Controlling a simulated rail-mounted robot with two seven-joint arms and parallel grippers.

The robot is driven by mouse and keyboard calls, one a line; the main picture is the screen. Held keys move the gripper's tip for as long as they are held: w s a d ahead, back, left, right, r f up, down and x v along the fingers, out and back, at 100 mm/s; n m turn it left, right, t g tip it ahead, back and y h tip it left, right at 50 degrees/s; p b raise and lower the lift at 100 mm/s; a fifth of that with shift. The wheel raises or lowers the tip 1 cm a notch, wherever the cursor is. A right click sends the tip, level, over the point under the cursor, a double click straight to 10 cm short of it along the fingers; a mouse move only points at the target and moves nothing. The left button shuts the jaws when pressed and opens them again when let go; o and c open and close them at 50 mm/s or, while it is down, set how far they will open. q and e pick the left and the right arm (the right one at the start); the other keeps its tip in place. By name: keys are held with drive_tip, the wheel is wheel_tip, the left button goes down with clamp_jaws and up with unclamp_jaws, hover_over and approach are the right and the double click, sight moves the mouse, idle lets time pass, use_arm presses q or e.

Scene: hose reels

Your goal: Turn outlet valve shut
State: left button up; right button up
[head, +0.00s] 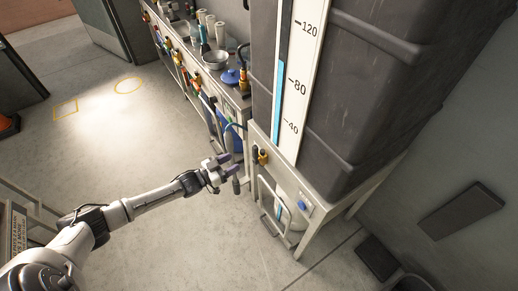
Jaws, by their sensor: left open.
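A tall dark tank (345,90) stands on a light frame (310,185) at the right. A small yellow valve fitting (263,157) sits on the front of the frame below the tank, and a small blue part (302,206) is lower on its right. I cannot tell for sure which is the outlet valve, nor its handle's position. My left gripper (230,171) is open and empty, left of the yellow fitting and apart from it. My right gripper is out of view.
A white level scale (297,75) with a blue column runs up the tank. A long bench (200,65) with bowls, bottles and coloured fittings stands behind, with hoses near its end. The floor (130,140) at left is clear. A dark flat panel (462,210) is at the right.

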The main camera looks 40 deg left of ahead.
sight(253, 152)
use_arm(q)
drive_tip(key=b+x, duration=0.3)
drive_tip(key=x, duration=0.8)
drive_tip(key=shift+f+b, duration=0.1)
drive_tip(key=shift+b, duration=0.2)
drive_tip(key=shift+x, duration=0.9)
drive_tip(key=shift+c, duration=0.5)
clamp_jaws()
